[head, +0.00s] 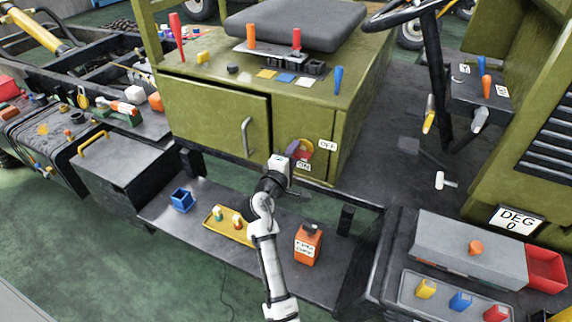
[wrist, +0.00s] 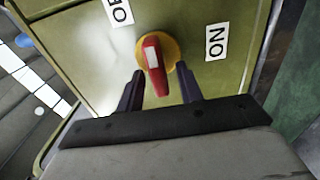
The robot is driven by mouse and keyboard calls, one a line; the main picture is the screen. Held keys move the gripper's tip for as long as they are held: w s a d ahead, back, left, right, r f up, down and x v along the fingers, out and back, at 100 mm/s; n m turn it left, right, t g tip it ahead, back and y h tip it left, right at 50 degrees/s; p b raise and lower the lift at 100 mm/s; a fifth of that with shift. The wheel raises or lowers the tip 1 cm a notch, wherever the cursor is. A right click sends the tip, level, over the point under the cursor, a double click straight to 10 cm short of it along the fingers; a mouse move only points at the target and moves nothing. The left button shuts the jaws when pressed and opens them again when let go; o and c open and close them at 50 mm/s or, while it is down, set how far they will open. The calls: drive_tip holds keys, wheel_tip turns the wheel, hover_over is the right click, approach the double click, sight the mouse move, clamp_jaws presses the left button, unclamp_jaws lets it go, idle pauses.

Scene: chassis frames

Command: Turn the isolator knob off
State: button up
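The isolator knob is a red handle (wrist: 155,72) with a white mark on a round yellow plate (wrist: 173,49), on the green cabinet front. In the wrist view the handle hangs roughly downward, its lower end between my fingertips. The OFF label (wrist: 119,10), partly cut off, is at upper left; the ON label (wrist: 216,42) is at right. In the head view the knob (head: 304,147) is partly hidden by my gripper (head: 291,156). The dark fingers of my gripper (wrist: 160,80) are open, with gaps on both sides of the handle. I cannot tell which label the knob indicates.
A cabinet door with a grey handle (head: 246,137) is left of the knob. Below, a dark step (head: 185,225) bears a blue box (head: 182,200), a yellow tray (head: 211,222) and an orange jug (head: 307,246). A grey toolbox (head: 465,252) stands at lower right.

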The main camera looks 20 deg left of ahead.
drive_tip(key=s+b, duration=0.3)
drive_tip(key=s, duration=1)
drive_tip(key=shift+s+a, duration=0.15)
drive_tip(key=shift+a, duration=0.1)
